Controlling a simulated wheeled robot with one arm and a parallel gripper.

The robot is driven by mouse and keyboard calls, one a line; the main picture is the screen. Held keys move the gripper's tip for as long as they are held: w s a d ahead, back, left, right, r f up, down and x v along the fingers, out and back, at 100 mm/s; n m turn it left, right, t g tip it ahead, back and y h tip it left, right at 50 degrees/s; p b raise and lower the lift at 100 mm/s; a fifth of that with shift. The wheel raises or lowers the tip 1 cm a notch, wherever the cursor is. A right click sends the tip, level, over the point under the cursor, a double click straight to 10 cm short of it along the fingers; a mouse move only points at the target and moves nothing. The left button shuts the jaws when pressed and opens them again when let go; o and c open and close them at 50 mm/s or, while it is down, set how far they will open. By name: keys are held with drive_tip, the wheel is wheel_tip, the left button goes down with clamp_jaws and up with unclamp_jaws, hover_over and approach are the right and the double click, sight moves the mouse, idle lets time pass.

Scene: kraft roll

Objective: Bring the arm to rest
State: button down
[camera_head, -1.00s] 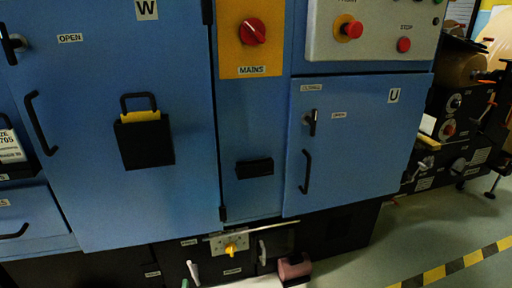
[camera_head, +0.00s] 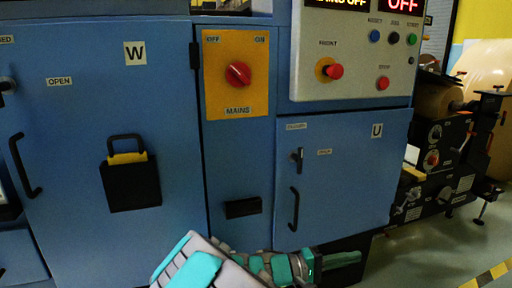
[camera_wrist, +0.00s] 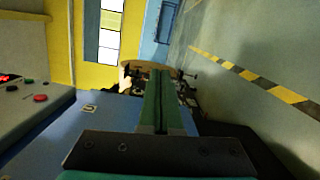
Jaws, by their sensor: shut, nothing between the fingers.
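My gripper (camera_head: 342,259) is at the bottom of the head view, in front of the lower blue cabinet, pointing right. Its green fingers lie together, shut and empty. In the wrist view the shut fingers (camera_wrist: 158,103) point away from the camera, towards a yellow wall and the dark machine. My arm shows in white and teal at the bottom of the head view. Nothing is held.
A blue cabinet has door W (camera_head: 90,150) with a black padlock-like holder (camera_head: 131,178), a red MAINS switch (camera_head: 237,74), a control panel (camera_head: 352,55) and door U (camera_head: 335,170). A dark machine (camera_head: 438,150) stands right. Striped floor tape (camera_wrist: 255,86) crosses open floor.

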drive_tip(key=s+d+m+g+y, duration=0.2)
drive_tip(key=s+d+g+y, duration=0.15)
drive_tip(key=s, duration=0.55)
drive_tip(key=s+d+m+g+y, duration=0.2)
drive_tip(key=s+d+g+y, duration=0.15)
drive_tip(key=s, duration=0.55)
drive_tip(key=s+a+f+t+y, duration=0.2)
drive_tip(key=s+a+y, duration=0.9)
drive_tip(key=a, duration=0.4)
drive_tip(key=shift+s+n+p, duration=0.3)
drive_tip(key=shift+s+p, duration=0.1)
drive_tip(key=shift+s, duration=0.35)
drive_tip(key=c, duration=1.6)
unclamp_jaws()
drive_tip(key=shift+d, duration=0.1)
